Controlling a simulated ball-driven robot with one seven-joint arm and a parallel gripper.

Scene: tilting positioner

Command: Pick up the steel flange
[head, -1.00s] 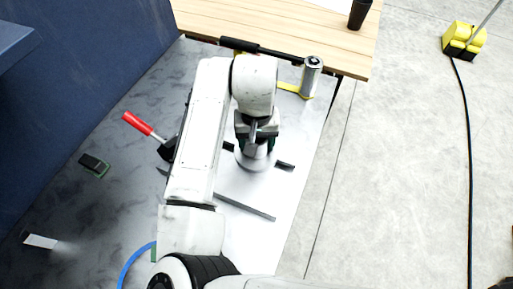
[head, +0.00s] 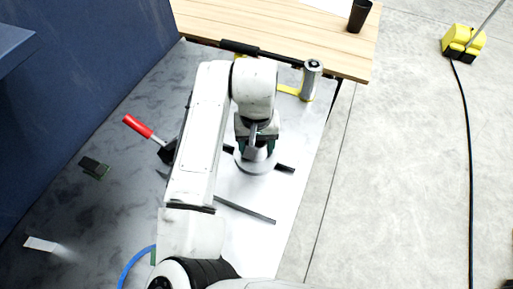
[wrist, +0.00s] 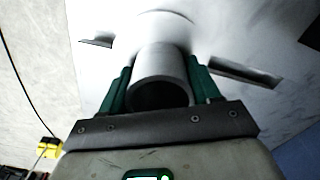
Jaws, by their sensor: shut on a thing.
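The steel flange (head: 254,165) is a grey round disc with a tubular neck, under my gripper in the middle of the head view. In the wrist view its neck (wrist: 160,62) points toward the camera, open end showing dark inside, with the pale disc beyond it. My gripper (wrist: 160,82) has a green finger on each side of the neck and is shut on it. In the head view my gripper (head: 256,148) is partly hidden by my arm. I cannot tell whether the flange's base is clear of the plate.
The flange is over a grey metal plate (head: 255,242) with dark slots. A red-handled clamp (head: 138,126) stands left of my arm. A metal cylinder (head: 311,80) stands at the back by a wooden table (head: 285,30). A blue wall (head: 90,90) rises at left.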

